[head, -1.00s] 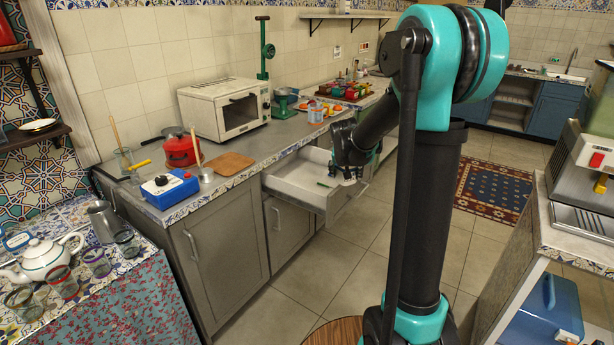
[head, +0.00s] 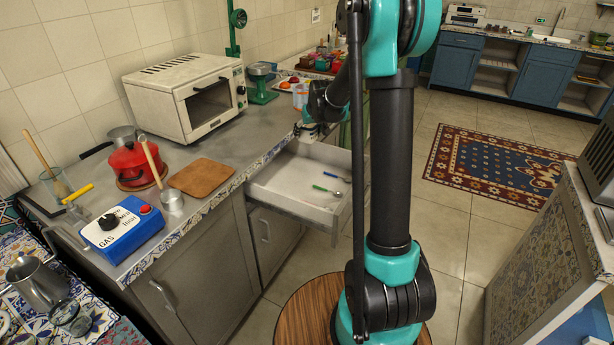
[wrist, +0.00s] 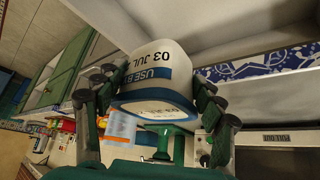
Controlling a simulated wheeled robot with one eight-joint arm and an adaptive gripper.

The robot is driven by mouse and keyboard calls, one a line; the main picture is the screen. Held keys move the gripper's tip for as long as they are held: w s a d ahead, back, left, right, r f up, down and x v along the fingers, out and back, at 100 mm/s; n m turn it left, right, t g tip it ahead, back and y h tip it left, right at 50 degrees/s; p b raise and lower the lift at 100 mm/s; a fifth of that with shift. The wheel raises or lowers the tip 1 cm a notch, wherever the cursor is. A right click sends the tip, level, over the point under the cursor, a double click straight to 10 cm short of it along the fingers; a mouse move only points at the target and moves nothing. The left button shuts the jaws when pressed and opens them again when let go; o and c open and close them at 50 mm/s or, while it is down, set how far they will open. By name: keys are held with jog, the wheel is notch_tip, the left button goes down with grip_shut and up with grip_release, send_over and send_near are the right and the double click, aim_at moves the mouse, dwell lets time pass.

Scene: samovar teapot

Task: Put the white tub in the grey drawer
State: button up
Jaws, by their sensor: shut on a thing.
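The grey drawer (head: 275,187) is pulled open beneath the counter in the head view. My gripper (head: 309,132) is at the counter's edge, above the back right part of the drawer. In the wrist view my gripper (wrist: 155,103) has its dark fingers on both sides of the white tub (wrist: 160,62) and is shut on it. The tub has a blue band and date lettering and looks tilted. In the head view the tub is too small and hidden by my arm to make out clearly.
Two utensils, one green-handled (head: 320,188) and one blue-handled (head: 332,175), lie in the drawer, with bare floor left of them. The counter holds a white toaster oven (head: 190,95), red pot (head: 137,163), wooden board (head: 203,177) and blue gas box (head: 122,228).

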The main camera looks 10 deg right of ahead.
notch_tip(320, 180, down, 18)
jog(key=shift+r, duration=0.25)
dwell(0.4)
jog(key=o, duration=1.4)
jog(key=shift+f, duration=0.1)
jog(key=shift+c, duration=0.2)
jog(key=v, duration=1.3)
jog(key=s+d+m+g+h, duration=0.1)
jog(key=s+d+g, duration=0.1)
jog(key=s, duration=3.2)
jog(key=shift+s+d+r+m, duration=0.25)
jog(key=shift+d+r+m, duration=0.2)
jog(key=shift+d, duration=0.15)
